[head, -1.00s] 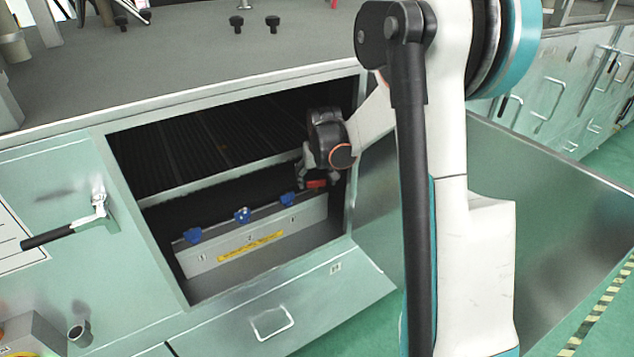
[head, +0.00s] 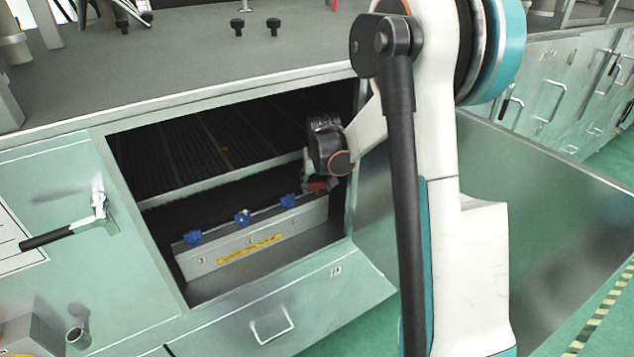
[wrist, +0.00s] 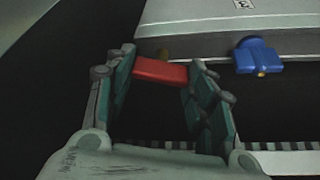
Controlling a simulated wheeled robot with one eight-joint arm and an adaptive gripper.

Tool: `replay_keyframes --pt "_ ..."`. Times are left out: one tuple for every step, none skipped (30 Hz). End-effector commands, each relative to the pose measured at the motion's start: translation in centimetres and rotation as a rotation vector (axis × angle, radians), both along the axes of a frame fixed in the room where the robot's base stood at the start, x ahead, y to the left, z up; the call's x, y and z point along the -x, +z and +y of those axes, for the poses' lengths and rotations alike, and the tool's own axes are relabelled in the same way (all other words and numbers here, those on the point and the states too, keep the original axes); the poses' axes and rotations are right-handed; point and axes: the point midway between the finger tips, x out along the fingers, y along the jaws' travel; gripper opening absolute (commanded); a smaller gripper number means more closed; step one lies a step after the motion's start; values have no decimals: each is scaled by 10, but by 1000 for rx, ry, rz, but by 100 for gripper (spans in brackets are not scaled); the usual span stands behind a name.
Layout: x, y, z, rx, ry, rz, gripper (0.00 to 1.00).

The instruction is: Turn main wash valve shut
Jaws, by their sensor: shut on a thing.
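A red handle (head: 317,186) sits at the right end of a grey box inside the open cabinet; I take it as the main wash valve. In the wrist view the red handle (wrist: 160,72) lies crosswise between the two fingertips, beside a small brass-coloured stem. My gripper (head: 321,182) is shut on it, and in the wrist view my gripper (wrist: 163,73) has one finger at each end of the handle. Its exact turn angle is hard to tell.
Blue handles (head: 243,217) stand along the grey box (head: 215,262) left of the red one; one blue handle (wrist: 257,55) is close to my right finger. The cabinet opening's edges surround my wrist. A black-handled lever (head: 60,236) is on the front panel at left.

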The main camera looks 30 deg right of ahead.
Motion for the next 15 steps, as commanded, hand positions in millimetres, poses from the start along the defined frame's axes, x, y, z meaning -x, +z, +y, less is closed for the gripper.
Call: replay_keyframes --pt "0 0 0 1 -9 1 26" --pt "0 0 1 1 -19 0 26" --pt "0 0 1 1 -34 0 26" --pt "0 0 1 1 -48 0 26" --pt "0 0 1 1 -62 0 26" --pt "-1 0 2 1 -85 1 26" --pt "-1 0 2 1 -105 0 26" --pt "-1 0 2 1 -126 0 26" --pt "-1 0 2 1 -156 0 26" --pt "-1 0 2 0 -180 0 26" --pt "-1 0 2 1 -205 1 26" --pt "-1 -1 3 1 -240 1 26" --pt "-1 -1 3 0 -268 1 26" --pt "-1 0 3 2 -295 1 26" --pt "-2 0 3 0 -334 0 26"
